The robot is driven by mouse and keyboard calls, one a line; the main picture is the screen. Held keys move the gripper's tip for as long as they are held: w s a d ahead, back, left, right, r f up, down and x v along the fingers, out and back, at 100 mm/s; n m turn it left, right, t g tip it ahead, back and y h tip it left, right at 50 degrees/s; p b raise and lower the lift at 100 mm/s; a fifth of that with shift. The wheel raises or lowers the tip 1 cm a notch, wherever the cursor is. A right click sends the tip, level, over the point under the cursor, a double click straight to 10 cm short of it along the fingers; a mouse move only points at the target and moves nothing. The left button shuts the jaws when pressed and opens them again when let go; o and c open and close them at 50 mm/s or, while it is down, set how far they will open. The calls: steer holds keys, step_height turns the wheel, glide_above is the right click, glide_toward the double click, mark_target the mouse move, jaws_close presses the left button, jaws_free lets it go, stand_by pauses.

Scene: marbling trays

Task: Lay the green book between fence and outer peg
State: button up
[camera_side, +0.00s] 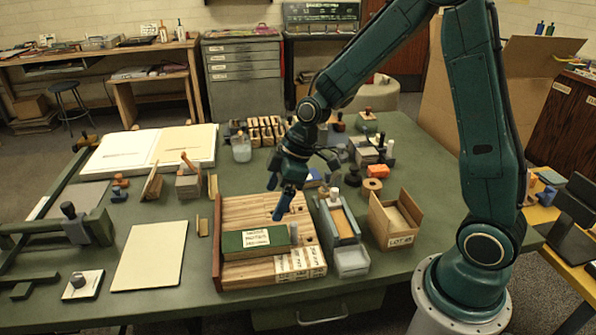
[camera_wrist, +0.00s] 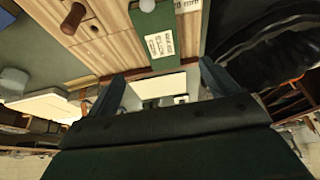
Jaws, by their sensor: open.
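The green book (camera_side: 240,244), with white lettered labels, lies flat on the wooden board (camera_side: 258,206). Its left end is close to the red-brown fence (camera_side: 217,262) on the board's left edge; I cannot tell whether they touch. A pale peg (camera_side: 293,232) stands at the book's right end. The wrist view shows the book (camera_wrist: 150,28), with a light-capped peg (camera_wrist: 147,5) beside or over its edge and a brown peg (camera_wrist: 73,18) apart from it. My gripper (camera_side: 283,207) is open and empty, above the board behind the book. Its fingers (camera_wrist: 160,86) show apart in the wrist view.
A grey-blue narrow tray (camera_side: 352,262) and a cardboard box (camera_side: 394,218) stand right of the board. A pale flat panel (camera_side: 150,256) lies to its left. Blocks and small tools crowd the table behind, with a large open book (camera_side: 150,148) at the back left.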

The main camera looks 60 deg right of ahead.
stand_by(0.3)
steer(key=s+d+r+m+t+h, duration=0.1)
steer(key=s+r+m, duration=0.3)
steer(key=s+r, duration=0.4)
steer(key=s+d+r+m+t+h, duration=0.1)
steer(key=s+r+m+h, duration=0.1)
steer(key=s+r+m, duration=0.3)
steer(key=s+r, duration=0.4)
steer(key=s, duration=0.5)
steer(key=shift+s, duration=0.15)
